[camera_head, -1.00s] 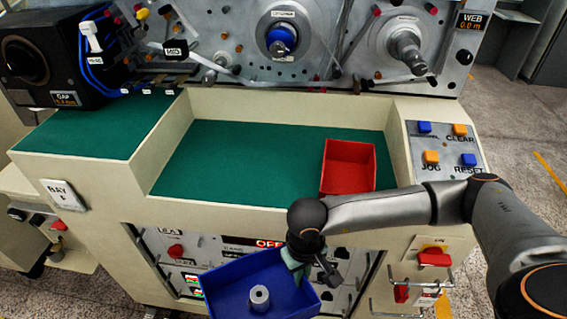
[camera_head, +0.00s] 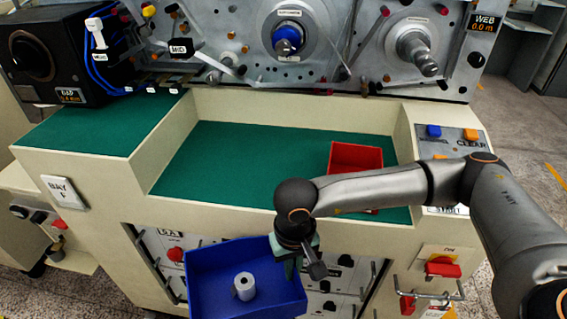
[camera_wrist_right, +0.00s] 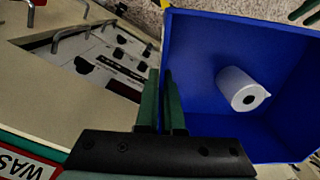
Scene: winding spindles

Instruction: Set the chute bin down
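The blue chute bin (camera_head: 205,290) hangs in front of the machine's lower panel, with a white roll (camera_head: 244,286) inside it. My right gripper (camera_head: 295,264) is at the bin's right side. In the right wrist view, the two green fingers (camera_wrist_right: 163,88) are closed on the wall of the blue bin (camera_wrist_right: 195,75), one on each side of it. The white roll (camera_wrist_right: 242,89) lies inside, its hollow end showing. The bin's underside is hidden. My left gripper is not in view.
The machine has a recessed green shelf (camera_head: 240,160), mostly bare. A red bin (camera_head: 357,155) stands on its right part, partly behind my right arm. Handles and a red switch (camera_head: 443,269) stick out of the front at the right. Spindles project above the shelf.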

